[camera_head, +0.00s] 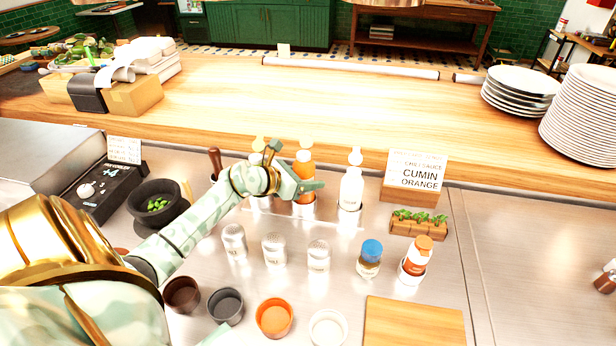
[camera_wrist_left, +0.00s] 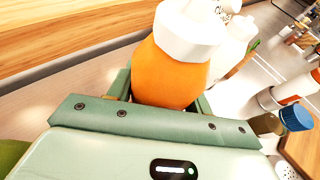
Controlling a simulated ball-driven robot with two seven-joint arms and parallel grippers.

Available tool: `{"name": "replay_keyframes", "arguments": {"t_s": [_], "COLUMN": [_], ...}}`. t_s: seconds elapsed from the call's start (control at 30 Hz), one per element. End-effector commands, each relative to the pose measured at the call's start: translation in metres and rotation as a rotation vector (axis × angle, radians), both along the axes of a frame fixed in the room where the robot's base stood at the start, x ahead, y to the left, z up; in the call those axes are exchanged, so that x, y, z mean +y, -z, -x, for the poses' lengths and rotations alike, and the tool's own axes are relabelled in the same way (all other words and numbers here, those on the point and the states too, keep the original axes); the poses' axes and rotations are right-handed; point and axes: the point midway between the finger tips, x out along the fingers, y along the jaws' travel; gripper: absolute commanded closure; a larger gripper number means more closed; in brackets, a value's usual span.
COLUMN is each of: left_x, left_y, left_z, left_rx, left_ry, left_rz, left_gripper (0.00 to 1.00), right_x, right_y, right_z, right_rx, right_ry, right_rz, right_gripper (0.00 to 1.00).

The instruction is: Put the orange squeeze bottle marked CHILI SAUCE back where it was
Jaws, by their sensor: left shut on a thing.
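An orange squeeze bottle (camera_head: 304,170) with a white cap stands upright in the bottle row at the back of the steel counter. My left gripper (camera_head: 305,187) is shut around its body. The left wrist view shows the orange bottle (camera_wrist_left: 172,72) between the jaws, with its white cap above; no marking on it is readable. A white squeeze bottle (camera_head: 351,189) stands right of it in the rack (camera_head: 328,220). A third bottle (camera_head: 258,150) is mostly hidden behind my arm. I cannot tell whether the orange bottle's base is fully seated. My right gripper is out of view.
Several silver shakers (camera_head: 274,250), a blue-capped jar (camera_head: 369,259) and an orange-capped bottle (camera_head: 416,258) stand in front. Small cups (camera_head: 274,318) and a cutting board (camera_head: 414,322) lie nearer. A sign (camera_head: 416,170) reading CUMIN ORANGE stands behind right. The right counter is mostly clear.

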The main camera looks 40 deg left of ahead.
Motion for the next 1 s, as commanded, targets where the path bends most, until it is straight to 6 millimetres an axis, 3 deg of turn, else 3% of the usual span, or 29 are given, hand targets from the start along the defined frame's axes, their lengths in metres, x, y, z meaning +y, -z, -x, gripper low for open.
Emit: {"name": "replay_keyframes", "arguments": {"t_s": [0.17, 0.2, 0.27, 0.53, 0.67, 1.0], "left_x": [0.000, 0.000, 0.000, 0.000, 0.000, 0.019], "left_y": [0.002, 0.003, 0.003, 0.002, -0.012, -0.039], "left_z": [0.000, 0.000, 0.000, 0.000, 0.000, 0.070], "left_rx": [-0.001, 0.000, 0.000, 0.000, -0.003, 0.004], "left_ry": [-0.001, -0.001, -0.001, 0.000, -0.001, 0.001], "left_rz": [-0.001, -0.001, -0.001, 0.000, 0.000, -0.004], "left_gripper": [0.62, 0.42, 0.28, 0.28, 0.28, 0.28], "right_x": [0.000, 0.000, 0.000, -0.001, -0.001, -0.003], "right_y": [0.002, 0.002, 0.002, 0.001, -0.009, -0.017], "right_z": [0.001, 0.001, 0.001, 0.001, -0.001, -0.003], "right_rx": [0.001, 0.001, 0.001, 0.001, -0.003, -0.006], "right_ry": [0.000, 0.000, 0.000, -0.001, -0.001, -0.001], "right_rz": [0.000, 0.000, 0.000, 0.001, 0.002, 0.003], "right_gripper": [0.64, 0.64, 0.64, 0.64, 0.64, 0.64]}}
